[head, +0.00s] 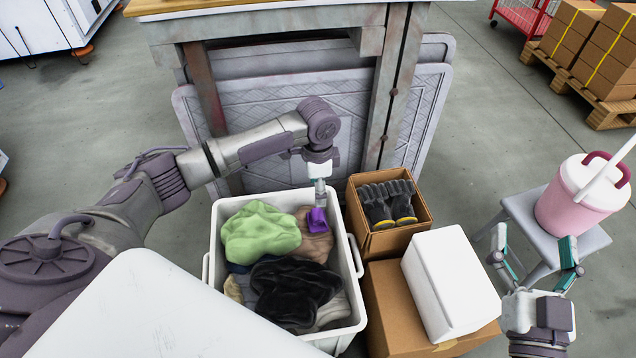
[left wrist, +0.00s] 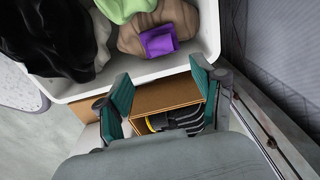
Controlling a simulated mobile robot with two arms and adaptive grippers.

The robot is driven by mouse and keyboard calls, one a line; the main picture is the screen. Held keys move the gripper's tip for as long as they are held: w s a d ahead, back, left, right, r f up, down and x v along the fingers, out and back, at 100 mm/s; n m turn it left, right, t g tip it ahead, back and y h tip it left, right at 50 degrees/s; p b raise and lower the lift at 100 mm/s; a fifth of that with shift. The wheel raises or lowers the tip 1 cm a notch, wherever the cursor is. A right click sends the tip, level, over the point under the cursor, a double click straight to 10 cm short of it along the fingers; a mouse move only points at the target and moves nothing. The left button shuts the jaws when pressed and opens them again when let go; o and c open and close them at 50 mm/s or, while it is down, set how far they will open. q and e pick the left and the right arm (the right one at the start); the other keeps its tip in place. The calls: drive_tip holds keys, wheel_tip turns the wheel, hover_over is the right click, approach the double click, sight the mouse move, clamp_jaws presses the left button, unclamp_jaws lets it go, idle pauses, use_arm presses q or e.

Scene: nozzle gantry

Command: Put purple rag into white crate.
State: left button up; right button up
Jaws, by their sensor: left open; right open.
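The purple rag (head: 316,221) lies on a brown cloth inside the white crate (head: 359,292), near the crate's right side. In the left wrist view the purple rag (left wrist: 158,42) is a small folded piece, clear of the fingers, inside the white crate's rim (left wrist: 150,74). My left gripper (head: 319,183) is above that side of the crate, close to the rag in the head view. Its fingers (left wrist: 160,70) are spread and empty in the left wrist view. My right gripper (head: 533,243) is open and empty, at the right in front of the grey stool.
The crate also holds a green cloth (head: 260,232) and a black cloth (head: 293,291). Right of it stand a cardboard box with dark gloves (head: 388,203) and a white box (head: 451,283). A pink cooler (head: 578,201) sits on the grey stool (head: 522,211). A workbench (head: 270,22) stands behind.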

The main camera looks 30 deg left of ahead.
use_arm(q)
drive_tip(key=s+d+f+t+h, duration=0.1)
drive_tip(key=d+f+t+h, duration=0.1)
drive_tip(key=d, duration=0.7)
drive_tip(key=s+d+r+n+t+h, duration=0.1)
drive_tip(key=d+r+t+h, duration=0.2)
drive_tip(key=d, duration=0.3)
drive_tip(key=s+d+r+t+h, duration=0.2)
drive_tip(key=d+r+t+h, duration=0.15)
drive_tip(key=d, duration=0.35)
drive_tip(key=s+a+r+n+t+y, duration=0.2)
drive_tip(key=a+r+t, duration=0.3)
drive_tip(key=r, duration=0.4)
drive_tip(key=s+a+r+n+t+y, duration=0.1)
drive_tip(key=s+a+r+n+t, duration=0.3)
drive_tip(key=r, duration=0.5)
drive_tip(key=shift+s+a+n+t+y, duration=0.4)
drive_tip(key=shift+a+t, duration=0.25)
drive_tip(key=shift+t, duration=0.4)
use_arm(e)
drive_tip(key=shift+f, duration=0.25)
use_arm(q)
drive_tip(key=shift+f, duration=0.1)
use_arm(e)
drive_tip(key=shift+f, duration=0.1)
